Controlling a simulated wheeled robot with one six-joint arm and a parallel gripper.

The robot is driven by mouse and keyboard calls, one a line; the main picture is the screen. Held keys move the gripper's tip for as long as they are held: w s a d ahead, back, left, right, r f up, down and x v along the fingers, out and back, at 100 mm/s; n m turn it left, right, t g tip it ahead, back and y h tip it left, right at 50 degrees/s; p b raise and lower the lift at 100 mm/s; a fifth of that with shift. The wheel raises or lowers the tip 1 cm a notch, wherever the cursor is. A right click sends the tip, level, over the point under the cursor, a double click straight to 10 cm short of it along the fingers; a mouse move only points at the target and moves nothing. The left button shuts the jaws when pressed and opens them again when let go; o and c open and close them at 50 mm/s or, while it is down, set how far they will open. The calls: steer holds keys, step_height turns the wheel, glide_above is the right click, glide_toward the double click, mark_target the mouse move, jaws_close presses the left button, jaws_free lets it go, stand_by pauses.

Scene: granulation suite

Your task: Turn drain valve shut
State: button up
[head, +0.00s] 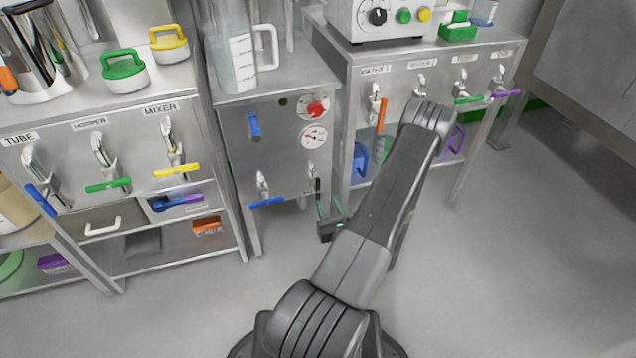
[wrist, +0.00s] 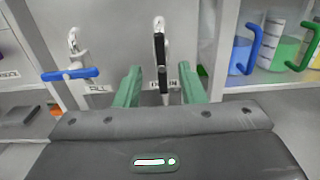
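The drain valve has a black lever (wrist: 160,50) that points straight up and down in the wrist view, below a pale tap body. A label partly hidden behind the lever reads something like DRAIN. My gripper (wrist: 160,88) is open, with one green finger on each side of the lever's lower part. Gaps show between the fingers and the lever. In the head view the black lever (head: 318,190) hangs at the lower right of the steel panel (head: 285,160), with my gripper (head: 328,212) just below it, partly hidden by my arm.
A neighbouring valve with a blue sideways lever (wrist: 70,74) stands to the left. At right in the wrist view, a shelf holds containers with blue (wrist: 240,55) and green (wrist: 285,50) contents. The floor (head: 540,250) at right is clear.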

mark_target(319, 184)
steer(key=b+x, duration=0.1)
steer(key=x, duration=0.9)
jaws_close()
